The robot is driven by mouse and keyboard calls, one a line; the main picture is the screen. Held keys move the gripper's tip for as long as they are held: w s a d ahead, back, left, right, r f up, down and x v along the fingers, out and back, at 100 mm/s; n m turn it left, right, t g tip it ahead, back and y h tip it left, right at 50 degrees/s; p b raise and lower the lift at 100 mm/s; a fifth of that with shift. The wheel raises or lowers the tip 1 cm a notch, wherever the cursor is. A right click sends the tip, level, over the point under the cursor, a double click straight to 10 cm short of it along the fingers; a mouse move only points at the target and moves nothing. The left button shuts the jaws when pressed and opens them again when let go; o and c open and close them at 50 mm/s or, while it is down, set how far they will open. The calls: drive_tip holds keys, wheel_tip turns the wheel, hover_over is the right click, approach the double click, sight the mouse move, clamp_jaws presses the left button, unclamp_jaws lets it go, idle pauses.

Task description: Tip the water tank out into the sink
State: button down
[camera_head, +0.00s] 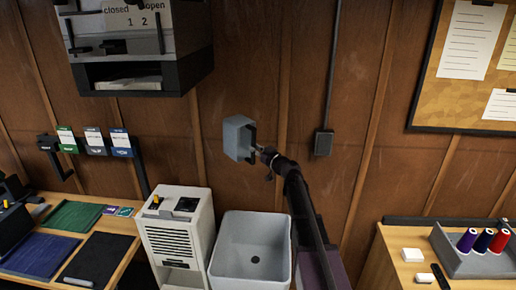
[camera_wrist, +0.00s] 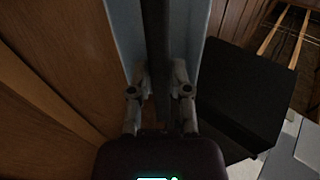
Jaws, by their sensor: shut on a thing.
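The water tank (camera_head: 238,137) is a light grey-blue box with a dark handle, held in the air in front of the wood wall. My gripper (camera_head: 258,151) is shut on its dark handle, to the right of the tank. In the wrist view my gripper (camera_wrist: 160,88) has its fingers on either side of the dark handle bar, with the pale blue tank (camera_wrist: 124,40) behind. The tank looks roughly upright, slightly turned; its inside is hidden. The sink (camera_head: 227,237) is a pale grey basin with a dark drain, below the tank. It looks empty.
A white dehumidifier (camera_head: 187,206) stands just left of the sink. A dark-bottomed wall unit (camera_head: 145,75) hangs at upper left. A bench (camera_head: 116,222) with mats is at left; another bench (camera_head: 388,268) with a thread tray (camera_head: 450,256) is at right. A conduit box (camera_head: 324,142) is on the wall.

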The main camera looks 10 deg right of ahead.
drive_tip(key=shift+w+a+f+g+y, duration=0.2)
drive_tip(key=shift+a+f+g+y, duration=0.1)
drive_tip(key=shift+a+f+g, duration=0.2)
drive_tip(key=s+a+f+n+g, duration=0.1)
drive_tip(key=a+f+n+g, duration=0.4)
drive_tip(key=a+f+g, duration=0.25)
drive_tip(key=s+d+f+n+g+h+p, duration=0.2)
drive_tip(key=s+d+f+g+h, duration=0.3)
drive_tip(key=f+g+h, duration=0.3)
drive_tip(key=shift+s+d+f+n+h, duration=0.15)
drive_tip(key=shift+s+f+n+h, duration=0.55)
drive_tip(key=shift+f+h, duration=0.15)
wheel_tip(320, 180, down, 7)
drive_tip(key=b, duration=0.7)
